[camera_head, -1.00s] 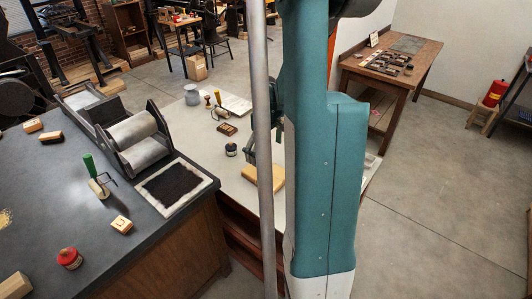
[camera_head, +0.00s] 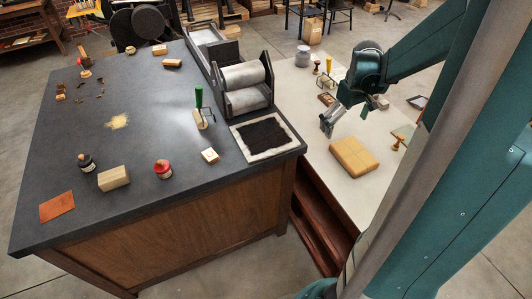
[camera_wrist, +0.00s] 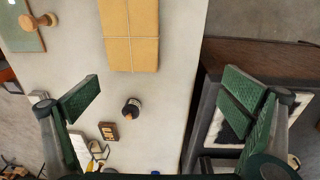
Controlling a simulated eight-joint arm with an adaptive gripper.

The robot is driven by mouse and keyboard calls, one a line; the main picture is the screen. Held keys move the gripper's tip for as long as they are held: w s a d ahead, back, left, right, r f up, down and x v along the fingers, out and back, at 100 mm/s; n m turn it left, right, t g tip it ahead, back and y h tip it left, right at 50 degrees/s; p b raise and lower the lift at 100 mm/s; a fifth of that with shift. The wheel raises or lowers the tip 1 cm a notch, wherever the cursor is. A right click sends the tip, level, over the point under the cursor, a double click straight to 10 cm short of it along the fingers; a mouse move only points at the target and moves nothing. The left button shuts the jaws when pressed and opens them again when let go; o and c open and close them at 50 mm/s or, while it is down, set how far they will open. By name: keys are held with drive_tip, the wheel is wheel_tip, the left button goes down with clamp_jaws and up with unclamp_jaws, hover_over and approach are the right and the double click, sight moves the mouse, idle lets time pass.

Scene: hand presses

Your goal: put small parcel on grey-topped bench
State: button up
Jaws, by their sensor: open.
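The small parcel (camera_head: 354,156), tan and tied with string, lies on the pale-topped bench (camera_head: 372,192). It also shows at the top of the wrist view (camera_wrist: 130,40). The grey-topped bench (camera_head: 150,150) is to the left, its dark top holding several items. My gripper (camera_head: 329,121) hangs above the pale bench, behind and left of the parcel in the head view. In the wrist view my gripper (camera_wrist: 163,95) is open and empty, its green-padded fingers wide apart. The parcel is beyond the fingertips, apart from them.
Near the grey bench's right edge are a black inked slab (camera_head: 265,136), a roller press (camera_head: 245,85) and a green-handled roller (camera_head: 200,105). A red-capped jar (camera_head: 163,169) and a wooden block (camera_head: 114,178) stand nearer the front. A small dark jar (camera_wrist: 131,108) stands close to the parcel.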

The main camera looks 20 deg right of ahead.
drive_tip(key=s+a+r+t, duration=0.2)
drive_tip(key=s+a+r, duration=0.1)
drive_tip(key=a, duration=0.9)
drive_tip(key=s+a+r+t, duration=0.2)
drive_tip(key=s+a+r, duration=0.2)
drive_tip(key=a, duration=0.9)
drive_tip(key=s+a+r+t, duration=0.2)
drive_tip(key=a+r, duration=0.4)
drive_tip(key=a, duration=0.7)
drive_tip(key=shift+s+y, duration=0.4)
drive_tip(key=shift+s, duration=0.45)
